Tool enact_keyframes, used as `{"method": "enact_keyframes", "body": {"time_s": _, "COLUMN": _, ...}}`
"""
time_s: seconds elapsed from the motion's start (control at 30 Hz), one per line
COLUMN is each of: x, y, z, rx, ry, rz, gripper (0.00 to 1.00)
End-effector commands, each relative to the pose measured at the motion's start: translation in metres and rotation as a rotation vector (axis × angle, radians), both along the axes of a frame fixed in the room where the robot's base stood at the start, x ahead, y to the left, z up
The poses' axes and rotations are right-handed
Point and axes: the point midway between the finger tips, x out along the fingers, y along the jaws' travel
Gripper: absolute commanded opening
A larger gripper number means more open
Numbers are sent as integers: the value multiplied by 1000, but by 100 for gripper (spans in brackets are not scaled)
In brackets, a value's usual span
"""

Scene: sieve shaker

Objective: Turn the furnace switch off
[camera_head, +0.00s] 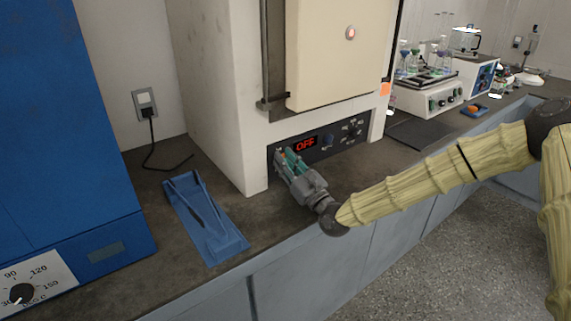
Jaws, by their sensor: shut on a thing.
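The furnace (222,95) is a tall pale box with a cream door, standing on the dark bench. Its dark control panel (322,151) runs along the lower front, and the display (305,144) reads "OFF" in red. My gripper (287,161) reaches in from the right, with its greenish fingers against the left end of the panel. It is shut on the furnace switch there. The switch itself is mostly hidden by the fingers, so its position cannot be made out.
A blue stand (205,217) lies on the bench left of my gripper. A blue oven (70,130) fills the far left. A wall outlet (146,104) with a black cable is behind. Right of the furnace are a dark mat (425,134) and a shaker with flasks (432,97).

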Motion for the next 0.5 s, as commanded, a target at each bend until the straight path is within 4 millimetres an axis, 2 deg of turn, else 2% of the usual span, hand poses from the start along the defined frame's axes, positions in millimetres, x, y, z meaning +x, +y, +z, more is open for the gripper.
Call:
{"method": "enact_keyframes", "body": {"time_s": 0.23, "x": 0, "y": -1, "z": 0, "rx": 0, "ry": 0, "rz": -1, "gripper": 0}}
{"method": "enact_keyframes", "body": {"time_s": 0.27, "x": 0, "y": -1, "z": 0, "rx": 0, "ry": 0, "rz": -1, "gripper": 25}}
{"method": "enact_keyframes", "body": {"time_s": 0.3, "x": 0, "y": -1, "z": 0, "rx": 0, "ry": 0, "rz": -1, "gripper": 32}}
{"method": "enact_keyframes", "body": {"time_s": 0.37, "x": 0, "y": -1, "z": 0, "rx": 0, "ry": 0, "rz": -1, "gripper": 43}}
{"method": "enact_keyframes", "body": {"time_s": 0.5, "x": 0, "y": 0, "z": 0, "rx": 0, "ry": 1, "rz": -1, "gripper": 45}}
